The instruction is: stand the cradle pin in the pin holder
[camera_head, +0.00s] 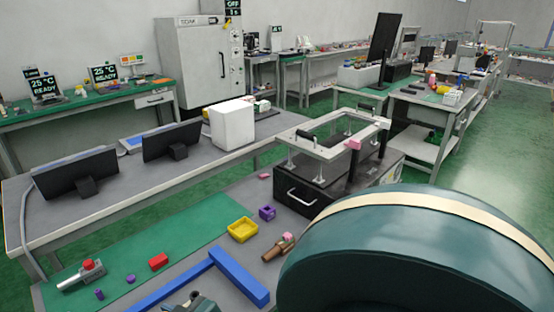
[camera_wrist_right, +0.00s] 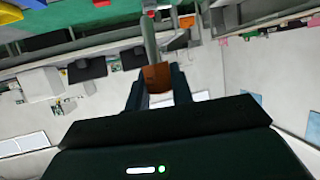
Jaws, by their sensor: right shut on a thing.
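In the right wrist view my right gripper (camera_wrist_right: 158,88) is shut on an orange-brown piece (camera_wrist_right: 156,75). A grey rod (camera_wrist_right: 150,42) lines up beyond it; I cannot tell whether the two are joined. In the head view a brown cylinder (camera_head: 272,252) with a pink end lies tilted near the edge of my right arm (camera_head: 400,255). I cannot tell whether it is the held piece. My arm hides the right gripper there. The pin holder cannot be told for sure; a small purple open box (camera_head: 267,212) stands behind the cylinder. My left gripper is not clearly seen.
A yellow tray (camera_head: 243,230), a red block (camera_head: 158,261) and a grey lever fixture with a red top (camera_head: 82,277) are on the near table. A blue angled bar (camera_head: 238,278) lies in front. A black box with a frame (camera_head: 320,185) stands behind. The green mat (camera_head: 180,235) has bare room.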

